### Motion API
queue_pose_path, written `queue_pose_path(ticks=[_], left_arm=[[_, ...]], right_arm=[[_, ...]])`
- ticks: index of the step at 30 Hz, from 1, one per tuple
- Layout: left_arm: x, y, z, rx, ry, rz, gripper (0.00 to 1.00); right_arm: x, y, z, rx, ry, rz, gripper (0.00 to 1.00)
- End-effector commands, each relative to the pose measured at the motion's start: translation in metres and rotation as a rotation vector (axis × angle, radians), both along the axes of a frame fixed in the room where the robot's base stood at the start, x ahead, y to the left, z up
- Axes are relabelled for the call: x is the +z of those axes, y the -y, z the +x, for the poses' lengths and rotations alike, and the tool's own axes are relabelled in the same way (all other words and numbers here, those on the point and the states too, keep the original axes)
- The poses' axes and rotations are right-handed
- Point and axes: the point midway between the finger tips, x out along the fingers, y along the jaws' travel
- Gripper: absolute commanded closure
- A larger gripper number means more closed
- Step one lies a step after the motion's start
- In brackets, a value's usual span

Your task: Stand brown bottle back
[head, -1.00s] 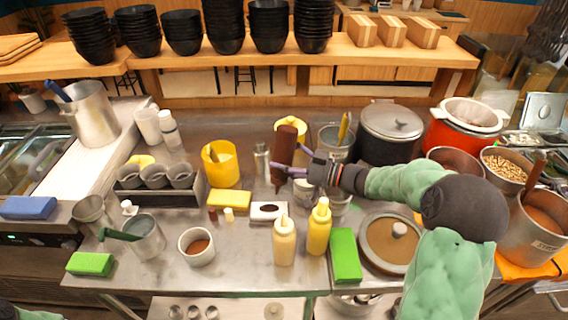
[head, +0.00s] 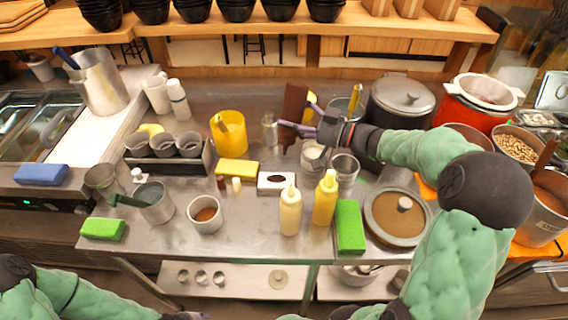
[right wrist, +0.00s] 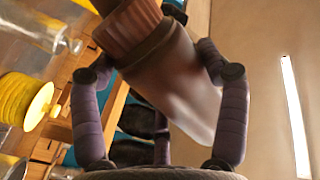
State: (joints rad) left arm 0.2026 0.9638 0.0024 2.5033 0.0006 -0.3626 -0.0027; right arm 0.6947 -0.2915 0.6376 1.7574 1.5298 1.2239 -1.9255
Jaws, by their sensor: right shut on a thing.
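The brown bottle (head: 295,101) is held in the air above the back of the steel counter (head: 330,244), with its narrow end pointing down. My right gripper (head: 289,132) is shut around it. In the right wrist view the bottle (right wrist: 165,65) sits between the fingers, its ribbed brown collar at the upper left and a smooth part tapering to the lower right. My left arm shows at the lower left of the head view, but its gripper fingers do not show.
A yellow bottle (head: 325,198) and a cream bottle (head: 290,211) stand in front. A steel pepper-like shaker (head: 269,130) and yellow cup (head: 229,133) are left of the bottle. A black lidded pot (head: 400,98) is at right. The counter's back centre-left is clear.

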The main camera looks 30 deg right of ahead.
Motion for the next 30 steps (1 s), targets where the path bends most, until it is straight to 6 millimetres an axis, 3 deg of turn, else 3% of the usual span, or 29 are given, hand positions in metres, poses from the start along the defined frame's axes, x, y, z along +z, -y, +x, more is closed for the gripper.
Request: queue_pose_path(ticks=[17, 30], left_arm=[[-0.004, 0.0, 0.0, 0.0, 0.0, 0.0, 0.6], [-0.043, 0.0, 0.0, 0.0, 0.0, 0.0, 0.6]], right_arm=[[0.009, 0.0, 0.0, 0.0, -0.018, 0.033, 0.34], [0.037, 0.001, 0.002, -0.004, -0.254, 0.421, 0.34]])
